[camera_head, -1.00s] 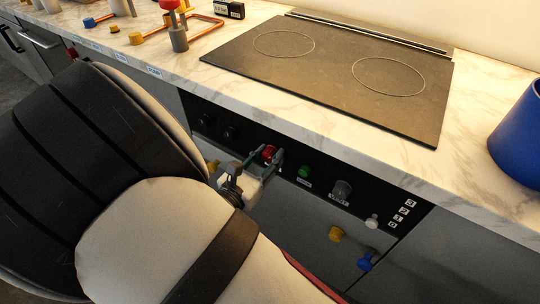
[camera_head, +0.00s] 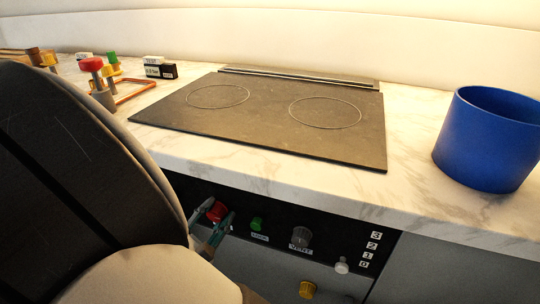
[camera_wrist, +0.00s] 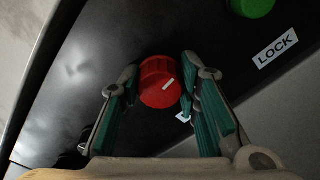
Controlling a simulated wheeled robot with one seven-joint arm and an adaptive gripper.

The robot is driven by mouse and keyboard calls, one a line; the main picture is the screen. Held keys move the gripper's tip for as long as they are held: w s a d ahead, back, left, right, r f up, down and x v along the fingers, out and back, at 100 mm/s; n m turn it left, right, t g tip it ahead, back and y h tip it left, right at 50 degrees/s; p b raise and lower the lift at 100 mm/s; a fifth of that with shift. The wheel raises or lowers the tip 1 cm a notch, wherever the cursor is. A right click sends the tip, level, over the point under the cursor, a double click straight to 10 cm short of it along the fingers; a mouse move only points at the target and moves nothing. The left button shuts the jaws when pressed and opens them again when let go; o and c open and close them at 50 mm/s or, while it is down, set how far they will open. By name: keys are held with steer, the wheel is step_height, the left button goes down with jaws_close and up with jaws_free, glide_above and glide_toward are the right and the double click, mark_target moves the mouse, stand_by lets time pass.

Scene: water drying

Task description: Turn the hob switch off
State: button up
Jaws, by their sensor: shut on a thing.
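A red knob (camera_head: 217,211) is on the black control panel below the counter. In the wrist view the red knob (camera_wrist: 158,84) carries a short white mark, slanted on its face. My gripper (camera_head: 212,218) is at this knob, and in the wrist view its teal-padded fingers (camera_wrist: 158,72) stand on both sides of it. It is shut on the red knob. The label under the knob is mostly hidden by a finger, so I cannot read it. The dark hob (camera_head: 270,115) with two ring marks lies on the counter above.
To the right of the red knob are a green knob (camera_head: 258,224) labelled LOCK, a grey knob (camera_head: 301,237) and a small white knob (camera_head: 342,265). A yellow knob (camera_head: 307,289) is lower. A blue pot (camera_head: 485,145) stands on the marble counter (camera_head: 400,195).

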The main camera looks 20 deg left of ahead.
steer(key=shift+s+m+b, duration=0.1)
steer(key=shift+m+b, duration=0.25)
steer(key=shift+m, duration=0.25)
steer(key=o, duration=1.2)
steer(key=s, duration=0.7)
steer(key=shift+s+a, duration=0.2)
steer(key=shift+a, duration=0.05)
